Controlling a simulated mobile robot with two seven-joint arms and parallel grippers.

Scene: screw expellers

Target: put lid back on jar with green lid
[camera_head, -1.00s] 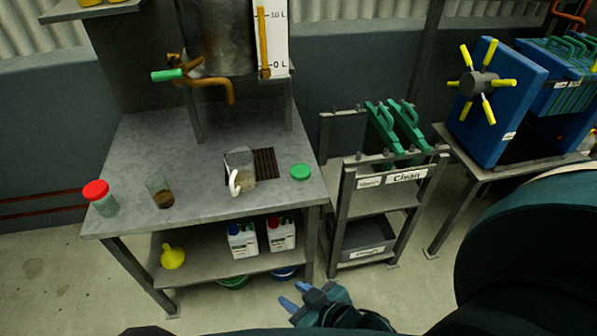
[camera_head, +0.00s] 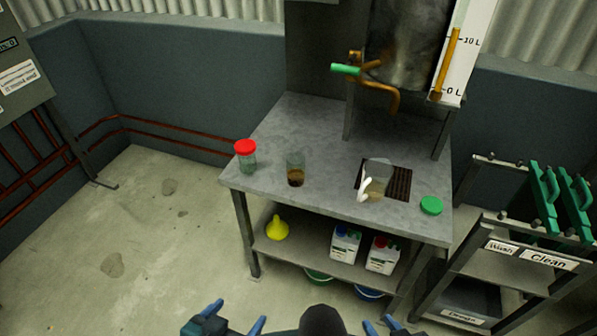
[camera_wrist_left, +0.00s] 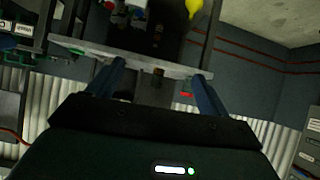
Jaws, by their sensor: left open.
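The green lid (camera_head: 431,205) lies flat on the right front of the grey table, apart from any jar. An open glass jar (camera_head: 296,168) with brown contents stands upright at the table's left middle. Another jar (camera_head: 247,163) wears a red lid (camera_head: 245,147) at the left edge. My left gripper (camera_head: 235,318) is low in the head view, in front of the table and away from it. It is open and empty, its fingers spread in the left wrist view (camera_wrist_left: 158,85). My right gripper (camera_head: 380,323) is at the bottom edge, largely cut off.
A clear jug (camera_head: 378,178) with a white handle stands by a dark grate (camera_head: 398,182), between jar and green lid. A brass spout with green handle (camera_head: 346,69) hangs above. The lower shelf holds a yellow funnel (camera_head: 277,228) and white bottles (camera_head: 345,243). A rack (camera_head: 520,265) stands right.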

